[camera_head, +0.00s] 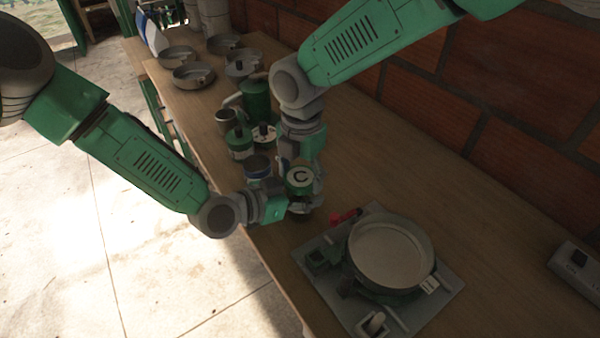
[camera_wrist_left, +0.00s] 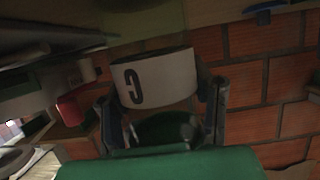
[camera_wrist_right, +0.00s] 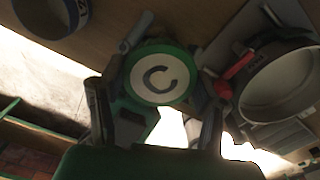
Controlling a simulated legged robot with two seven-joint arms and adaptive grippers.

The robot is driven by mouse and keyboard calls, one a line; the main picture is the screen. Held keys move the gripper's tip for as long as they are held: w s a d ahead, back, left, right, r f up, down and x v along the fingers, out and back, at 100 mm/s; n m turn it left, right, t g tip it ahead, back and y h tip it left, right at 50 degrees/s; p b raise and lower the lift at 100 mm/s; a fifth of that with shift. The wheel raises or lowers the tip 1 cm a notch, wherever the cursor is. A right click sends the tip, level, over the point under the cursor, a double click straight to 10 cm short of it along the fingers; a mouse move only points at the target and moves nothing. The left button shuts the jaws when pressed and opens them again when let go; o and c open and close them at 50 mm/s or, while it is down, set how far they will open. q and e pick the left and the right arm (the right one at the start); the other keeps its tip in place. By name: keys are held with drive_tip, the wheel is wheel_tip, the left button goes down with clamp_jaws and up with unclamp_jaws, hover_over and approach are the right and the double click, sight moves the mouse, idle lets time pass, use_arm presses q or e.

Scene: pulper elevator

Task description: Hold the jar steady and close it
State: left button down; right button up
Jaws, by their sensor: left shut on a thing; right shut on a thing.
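The jar, with a white band marked C, shows in the left wrist view (camera_wrist_left: 165,80) between the fingers of my left gripper (camera_wrist_left: 163,98). My left gripper is shut on it from the side. The green-rimmed lid with a white top marked C (camera_head: 300,177) sits at the top of the jar in the head view. It also shows face-on in the right wrist view (camera_wrist_right: 160,74), between the fingers of my right gripper (camera_wrist_right: 160,90). My right gripper is shut on the lid from above. Whether the lid is fully seated is hidden.
A portable stove (camera_head: 430,315) with a round pan (camera_head: 390,252) stands on the table (camera_head: 480,250) to the right. Green lidded jars (camera_head: 240,142), a blue-banded container (camera_head: 257,168) and several pans (camera_head: 193,75) stand behind. A brick wall (camera_head: 520,70) bounds the right side.

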drive_tip(key=m, duration=0.5)
drive_tip(key=shift+a+m, duration=0.1)
drive_tip(key=shift+m, duration=0.3)
drive_tip(key=m, duration=0.3)
drive_tip(key=shift+a+m, duration=0.1)
drive_tip(key=shift+m, duration=0.3)
drive_tip(key=o, duration=1.3)
drive_tip(key=shift+r, duration=0.15)
wheel_tip(320, 180, up, 4)
drive_tip(key=shift+r, duration=0.15)
drive_tip(key=shift+d, duration=0.2)
